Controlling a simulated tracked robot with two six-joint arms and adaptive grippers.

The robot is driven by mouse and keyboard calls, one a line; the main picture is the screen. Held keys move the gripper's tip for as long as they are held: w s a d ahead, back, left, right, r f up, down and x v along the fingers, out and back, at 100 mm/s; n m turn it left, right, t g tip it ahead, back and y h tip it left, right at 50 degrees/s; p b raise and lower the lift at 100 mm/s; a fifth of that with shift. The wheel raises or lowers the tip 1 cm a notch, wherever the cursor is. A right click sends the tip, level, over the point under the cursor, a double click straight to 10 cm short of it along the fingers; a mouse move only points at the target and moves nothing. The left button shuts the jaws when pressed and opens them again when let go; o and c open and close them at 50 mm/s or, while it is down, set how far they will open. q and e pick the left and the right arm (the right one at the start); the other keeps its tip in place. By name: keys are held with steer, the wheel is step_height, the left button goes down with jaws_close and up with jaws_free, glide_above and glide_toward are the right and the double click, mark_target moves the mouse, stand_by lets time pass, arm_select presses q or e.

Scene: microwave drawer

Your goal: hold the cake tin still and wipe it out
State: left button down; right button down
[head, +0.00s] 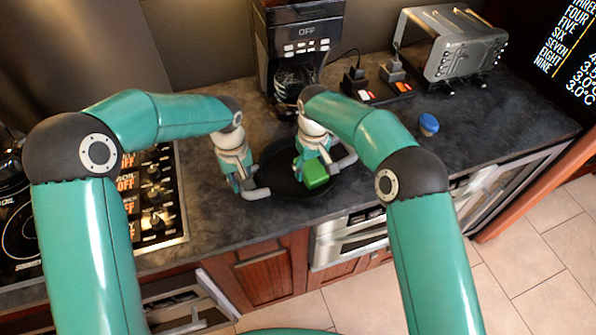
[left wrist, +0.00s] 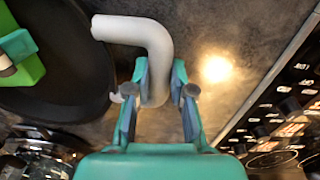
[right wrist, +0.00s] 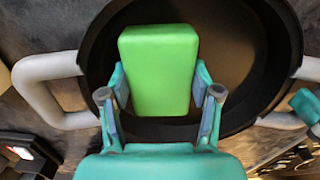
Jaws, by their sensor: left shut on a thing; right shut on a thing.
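The cake tin (head: 285,180) is a dark, round, shallow pan with two pale grey handles, sitting near the counter's front edge. My left gripper (left wrist: 164,90) is shut on its left handle (left wrist: 150,40); the same grip shows in the head view at the tin's left side. My right gripper (right wrist: 160,95) is shut on a green block-shaped sponge (right wrist: 160,65), which also shows in the head view (head: 315,174). The sponge is over the inside of the tin. I cannot tell whether it touches the bottom. The other handle (right wrist: 40,85) is free.
A coffee maker (head: 300,40) stands behind the tin. A toaster (head: 455,45), plugged-in sockets (head: 375,90) and a blue-topped item (head: 429,123) are to the right. A stove with control panel (head: 155,195) lies left. The counter at right is mostly clear.

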steer(key=shift+d+f, duration=0.2)
steer(key=shift+d, duration=0.1)
steer(key=shift+s+a, duration=0.35)
steer(key=shift+a, duration=0.25)
steer(key=shift+s+a, duration=0.3)
steer(key=shift+a, duration=0.25)
steer(key=shift+w+d+r, duration=0.1)
steer(key=shift+w+d, duration=0.25)
steer(key=shift+d, duration=0.25)
steer(key=shift+w+d+r, duration=0.1)
steer(key=shift+w+d, duration=0.2)
steer(key=shift+d, duration=0.25)
steer(key=shift+s+a+r, duration=0.1)
steer(key=shift+s+a, duration=0.15)
steer(key=shift+a, duration=0.3)
steer(key=shift+s+a, duration=0.25)
steer(key=shift+a, duration=0.3)
steer(key=shift+r, duration=0.2)
